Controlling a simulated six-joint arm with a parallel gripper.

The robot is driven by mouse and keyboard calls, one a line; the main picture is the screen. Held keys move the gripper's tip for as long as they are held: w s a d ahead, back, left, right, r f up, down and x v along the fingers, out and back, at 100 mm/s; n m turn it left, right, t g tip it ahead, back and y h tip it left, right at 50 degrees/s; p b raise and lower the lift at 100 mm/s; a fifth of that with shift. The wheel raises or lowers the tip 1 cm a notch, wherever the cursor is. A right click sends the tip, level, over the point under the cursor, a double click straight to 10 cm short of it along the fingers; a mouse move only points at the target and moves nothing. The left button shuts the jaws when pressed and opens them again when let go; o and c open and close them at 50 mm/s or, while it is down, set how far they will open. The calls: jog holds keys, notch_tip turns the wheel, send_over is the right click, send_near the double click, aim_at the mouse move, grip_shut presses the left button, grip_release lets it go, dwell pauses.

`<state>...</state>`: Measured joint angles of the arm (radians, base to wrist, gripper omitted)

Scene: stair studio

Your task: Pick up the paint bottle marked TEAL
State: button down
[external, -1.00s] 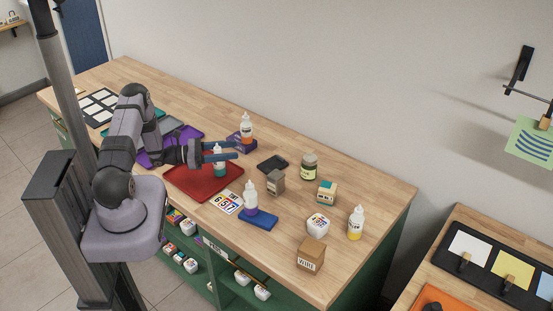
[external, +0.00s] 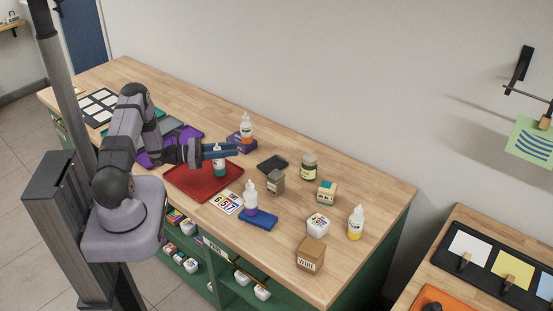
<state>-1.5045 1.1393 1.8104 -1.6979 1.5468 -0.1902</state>
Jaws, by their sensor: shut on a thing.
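The paint bottle with teal contents (external: 219,169) stands upright on the red tray (external: 190,184), its white tip pointing up. Its label is too small to read. My gripper (external: 222,151) reaches in from the left with its blue fingers level. The fingers are shut on the upper part of this bottle and hide part of it. No gap shows between the bottle's base and the tray.
A bottle with orange contents (external: 246,128) stands on a purple block behind the fingers. A bottle with purple contents (external: 251,198) stands on a blue block in front.

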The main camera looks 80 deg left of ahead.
notch_tip(320, 180, up, 10)
jog(key=b, duration=0.2)
dwell(0.5)
jog(key=shift+f, duration=0.1)
